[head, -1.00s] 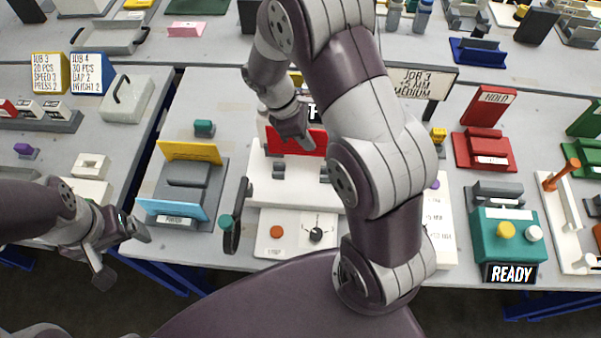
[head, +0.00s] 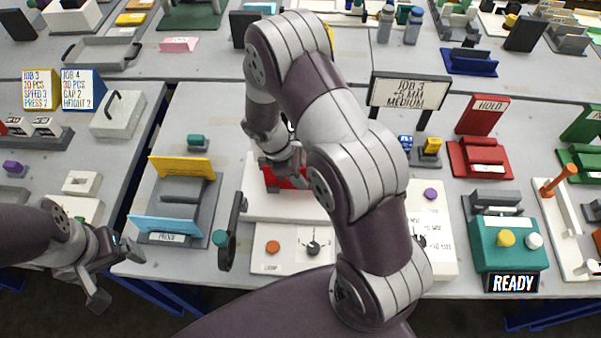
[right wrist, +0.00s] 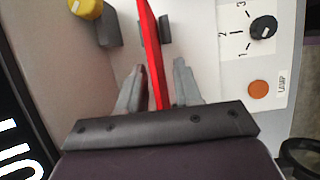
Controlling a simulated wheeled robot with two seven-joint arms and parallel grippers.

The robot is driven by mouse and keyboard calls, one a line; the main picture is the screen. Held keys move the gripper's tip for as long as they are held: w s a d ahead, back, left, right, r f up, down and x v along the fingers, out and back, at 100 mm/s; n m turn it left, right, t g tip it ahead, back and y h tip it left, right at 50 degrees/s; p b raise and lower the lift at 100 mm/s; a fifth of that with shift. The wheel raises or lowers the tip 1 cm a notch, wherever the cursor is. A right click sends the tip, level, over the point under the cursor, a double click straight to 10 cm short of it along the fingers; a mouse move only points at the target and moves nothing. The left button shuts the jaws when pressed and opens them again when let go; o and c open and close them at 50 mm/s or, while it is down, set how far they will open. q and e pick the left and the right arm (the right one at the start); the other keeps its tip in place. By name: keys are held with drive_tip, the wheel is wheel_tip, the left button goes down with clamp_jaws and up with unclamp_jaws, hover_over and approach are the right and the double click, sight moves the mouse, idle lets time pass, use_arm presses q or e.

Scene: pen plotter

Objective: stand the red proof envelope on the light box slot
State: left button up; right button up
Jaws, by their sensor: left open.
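The red proof envelope (head: 287,183) stands upright over the white light box (head: 262,204), partly hidden by my right gripper (head: 285,165). In the right wrist view the envelope (right wrist: 153,55) runs edge-on between the two fingers of my right gripper (right wrist: 158,75). A gap shows on its right side, so the fingers look open around it. A dark slot post (right wrist: 166,30) stands beside the envelope; I cannot tell how deep the envelope sits. My left gripper (head: 118,272) is open and empty at the table's front left edge.
A grey stand with yellow and blue plates (head: 180,165) is left of the light box. A dark upright lens on a handle (head: 233,230) is close by. The light box's front panel has an orange button (head: 272,246) and a knob (head: 313,248). A teal READY box (head: 505,258) is at right.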

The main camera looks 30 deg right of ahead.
drive_tip(key=shift+r, duration=0.1)
drive_tip(key=p+v, duration=0.1)
drive_tip(key=v, duration=1.1)
drive_tip(key=shift+d, duration=0.15)
drive_tip(key=s+r+m+t+y, duration=0.2)
drive_tip(key=s+m, duration=0.3)
drive_tip(key=s+a+r+m+t+y, duration=0.1)
drive_tip(key=s+m+y, duration=0.1)
drive_tip(key=s+m, duration=0.4)
drive_tip(key=shift+s+a+r+t, duration=0.2)
drive_tip(key=shift+a+r+t, duration=0.05)
drive_tip(key=shift+r+t, duration=0.15)
